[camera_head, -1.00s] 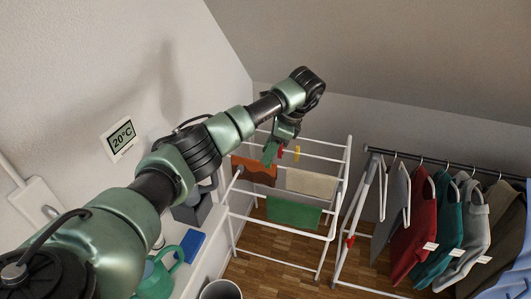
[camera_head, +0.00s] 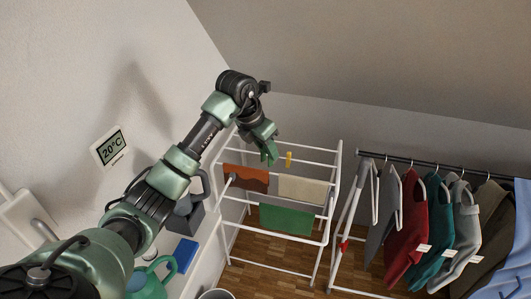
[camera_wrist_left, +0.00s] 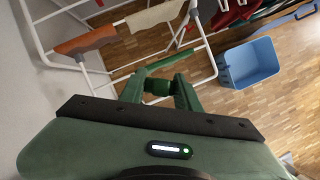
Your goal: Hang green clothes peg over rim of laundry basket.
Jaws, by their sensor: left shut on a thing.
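The laundry basket (camera_wrist_left: 248,64), a blue tub, stands on the wood floor at the right of the wrist view, apart from the gripper. It does not show in the head view. My right gripper is not in view.
The drying rack (camera_head: 337,165) holds orange, beige and green cloths and a yellow peg (camera_head: 289,160). A clothes rail (camera_head: 430,163) with hung garments stands right. A green watering can (camera_head: 155,282) and blue block (camera_head: 185,255) stand on the left ledge. A sloped ceiling hangs above.

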